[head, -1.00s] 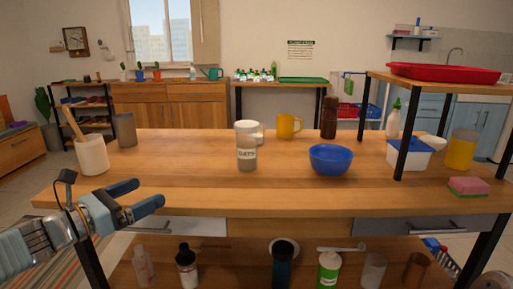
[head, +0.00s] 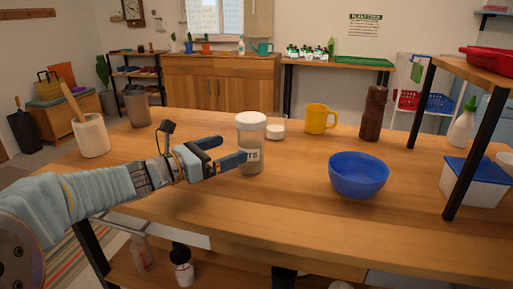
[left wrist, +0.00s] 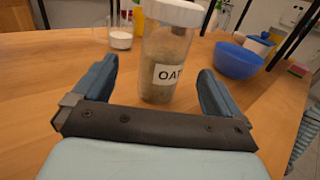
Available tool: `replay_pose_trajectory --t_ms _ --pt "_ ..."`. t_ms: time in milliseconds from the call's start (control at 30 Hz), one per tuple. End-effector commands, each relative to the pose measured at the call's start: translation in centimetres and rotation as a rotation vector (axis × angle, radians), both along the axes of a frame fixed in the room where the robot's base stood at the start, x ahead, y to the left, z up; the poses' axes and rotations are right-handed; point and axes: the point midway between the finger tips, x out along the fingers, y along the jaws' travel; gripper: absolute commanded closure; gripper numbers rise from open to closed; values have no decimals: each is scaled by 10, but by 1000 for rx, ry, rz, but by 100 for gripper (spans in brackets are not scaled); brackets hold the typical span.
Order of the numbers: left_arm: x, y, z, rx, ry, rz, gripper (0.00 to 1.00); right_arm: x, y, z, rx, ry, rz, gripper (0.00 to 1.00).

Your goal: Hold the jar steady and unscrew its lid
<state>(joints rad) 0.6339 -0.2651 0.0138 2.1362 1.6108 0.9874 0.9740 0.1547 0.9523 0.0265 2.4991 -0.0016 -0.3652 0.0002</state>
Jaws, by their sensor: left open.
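The jar (head: 251,163) stands upright on the wooden table, clear with a pale filling and a white label. Its white lid (head: 251,118) is on top. My left gripper (head: 229,152) is open beside the jar at its left, and one finger covers part of the label in the head view. In the left wrist view, the jar (left wrist: 163,72) stands between and just beyond the two open blue fingers, with "OA" readable on its label and the lid (left wrist: 176,11) at the top edge. I cannot see contact. My right gripper is out of view.
A glass with white contents (head: 276,128) stands just behind the jar. A yellow mug (head: 320,119), a brown grinder (head: 373,115) and a blue bowl (head: 358,176) stand to the right. A utensil crock (head: 91,137) is at the left. The front table area is clear.

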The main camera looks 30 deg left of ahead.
Motion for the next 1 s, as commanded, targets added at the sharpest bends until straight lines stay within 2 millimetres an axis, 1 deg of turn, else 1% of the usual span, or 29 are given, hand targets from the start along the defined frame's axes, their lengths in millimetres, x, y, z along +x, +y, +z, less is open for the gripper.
replay_pose_trajectory --t_ms 33,133,200,367,533,633,733,933,1000 --pt "10 -5 -1 -1 2 -3 1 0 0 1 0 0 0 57" --pt "27 -12 0 -2 1 -2 1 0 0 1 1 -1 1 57" --pt "34 -15 0 -1 0 -2 1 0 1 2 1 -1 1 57" --pt "45 -21 -2 -1 0 -2 1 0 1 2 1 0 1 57" --pt "68 -36 -8 -3 2 -2 1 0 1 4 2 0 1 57" --pt "80 -40 -7 -2 1 -1 1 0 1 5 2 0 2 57" --pt "85 -43 -6 -1 0 0 1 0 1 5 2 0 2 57" --pt "86 -43 -7 0 0 0 1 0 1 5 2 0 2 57" --pt "86 -43 -7 -1 0 0 11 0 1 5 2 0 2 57"
